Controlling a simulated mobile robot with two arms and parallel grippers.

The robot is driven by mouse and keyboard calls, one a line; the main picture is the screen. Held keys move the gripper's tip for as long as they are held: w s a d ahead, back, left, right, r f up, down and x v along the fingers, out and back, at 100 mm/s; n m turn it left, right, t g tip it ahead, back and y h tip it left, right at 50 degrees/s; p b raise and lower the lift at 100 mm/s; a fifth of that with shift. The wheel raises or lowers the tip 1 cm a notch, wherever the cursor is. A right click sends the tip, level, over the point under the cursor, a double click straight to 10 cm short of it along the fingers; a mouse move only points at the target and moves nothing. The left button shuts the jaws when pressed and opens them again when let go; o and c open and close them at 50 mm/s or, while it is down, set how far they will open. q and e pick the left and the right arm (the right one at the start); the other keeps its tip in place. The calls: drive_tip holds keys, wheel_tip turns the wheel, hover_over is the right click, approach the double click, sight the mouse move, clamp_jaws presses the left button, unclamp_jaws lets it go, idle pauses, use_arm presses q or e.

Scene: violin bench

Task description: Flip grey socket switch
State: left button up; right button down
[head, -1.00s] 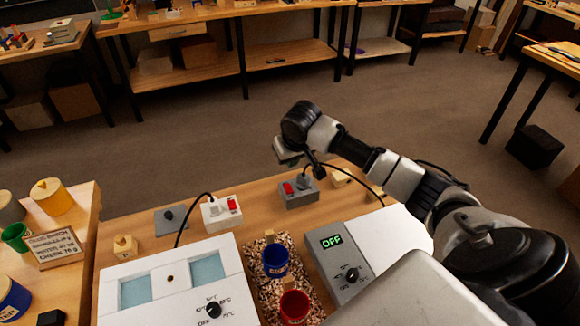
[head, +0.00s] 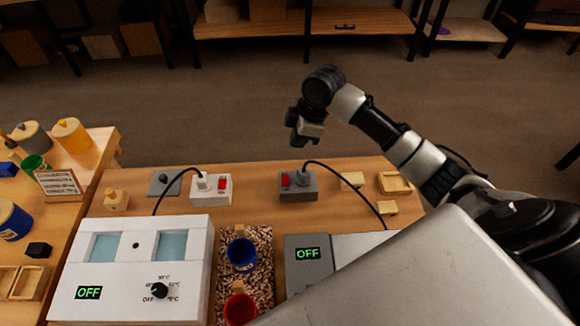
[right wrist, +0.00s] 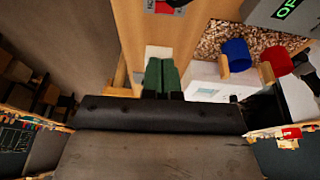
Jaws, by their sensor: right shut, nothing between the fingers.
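The grey socket (head: 310,190) sits near the back edge of the bench, with a red switch (head: 285,182) on its left and a dark plug and cable on its right. I cannot tell the switch's position. The red switch also shows at the top edge of the right wrist view (right wrist: 163,6). My right gripper (head: 298,138) hangs in the air above and behind the socket in the picture, apart from it. Its green fingertips (right wrist: 161,76) are together and empty in the right wrist view. My left gripper is out of view.
A white socket (head: 212,192) with a red switch stands to the left. In front are a white two-window bath (head: 200,285) reading OFF, a grey device (head: 292,262) reading OFF, and blue (head: 241,256) and red (head: 240,309) mugs.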

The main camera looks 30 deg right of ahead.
drive_tip(key=p, duration=0.1)
hover_over(285, 177)
drive_tip(key=s+d, duration=0.1)
wheel_tip(285, 177, down, 6)
drive_tip(key=x, duration=0.2)
drive_tip(key=p+x, duration=0.1)
drive_tip(key=x, duration=0.1)
drive_tip(key=d+x, duration=0.1)
drive_tip(key=x, duration=0.1)
drive_tip(key=shift+s+a+f, duration=0.1)
drive_tip(key=shift+s+f, duration=0.1)
drive_tip(key=shift+f, duration=0.75)
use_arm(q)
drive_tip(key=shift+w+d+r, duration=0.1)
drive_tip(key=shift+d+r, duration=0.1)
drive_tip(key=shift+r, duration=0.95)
use_arm(e)
drive_tip(key=shift+f, duration=0.1)
